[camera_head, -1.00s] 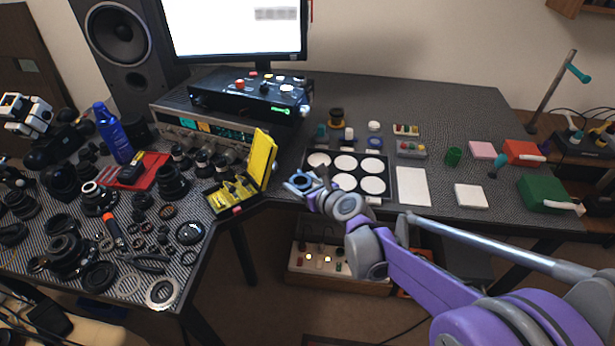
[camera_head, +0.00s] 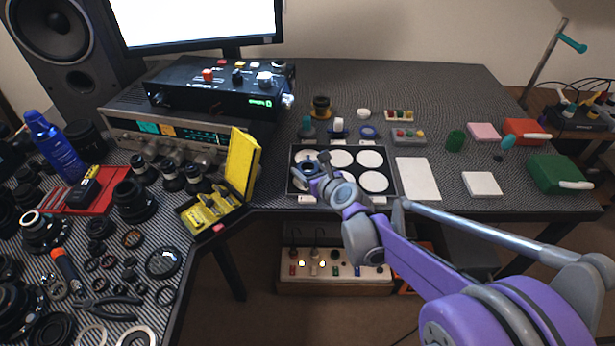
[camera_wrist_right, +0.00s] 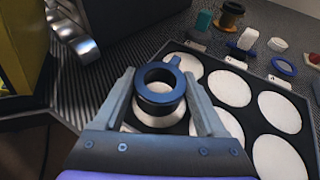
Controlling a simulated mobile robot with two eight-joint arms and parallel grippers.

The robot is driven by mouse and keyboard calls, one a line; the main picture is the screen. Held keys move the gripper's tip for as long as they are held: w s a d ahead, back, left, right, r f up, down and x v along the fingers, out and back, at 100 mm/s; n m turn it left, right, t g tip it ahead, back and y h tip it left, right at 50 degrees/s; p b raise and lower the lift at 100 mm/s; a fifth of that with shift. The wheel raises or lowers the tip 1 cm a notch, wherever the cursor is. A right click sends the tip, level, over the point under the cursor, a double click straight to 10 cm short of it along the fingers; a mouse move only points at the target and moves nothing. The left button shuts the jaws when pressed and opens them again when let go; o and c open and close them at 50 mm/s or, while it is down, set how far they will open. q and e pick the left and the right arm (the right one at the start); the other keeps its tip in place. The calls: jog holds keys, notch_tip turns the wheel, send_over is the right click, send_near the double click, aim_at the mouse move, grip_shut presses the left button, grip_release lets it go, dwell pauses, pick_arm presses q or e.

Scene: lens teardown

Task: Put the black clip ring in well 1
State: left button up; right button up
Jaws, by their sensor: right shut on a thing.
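The black clip ring (camera_wrist_right: 150,99) shows in the right wrist view as a dark, blue-tinted ring with a small tab at its top. My right gripper (camera_wrist_right: 160,105) is shut on it, one finger on each side. In the head view my right gripper (camera_head: 316,174) is over the left part of the black tray (camera_head: 393,180), with the ring (camera_head: 309,168) at its tip. The tray has several round white wells (camera_head: 341,158). The ring is above a left-hand well, which it partly hides; its height is hard to tell. The well numbers are unreadable. My left gripper is not in view.
A yellow open case (camera_head: 243,165) stands left of the tray. Behind the tray are small items, including a blue ring (camera_head: 369,132) and a black-and-orange spool (camera_head: 321,107). A white pad (camera_head: 418,179) lies to its right. Lens parts crowd the left table.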

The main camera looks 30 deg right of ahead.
jog(key=shift+f, duration=1.25)
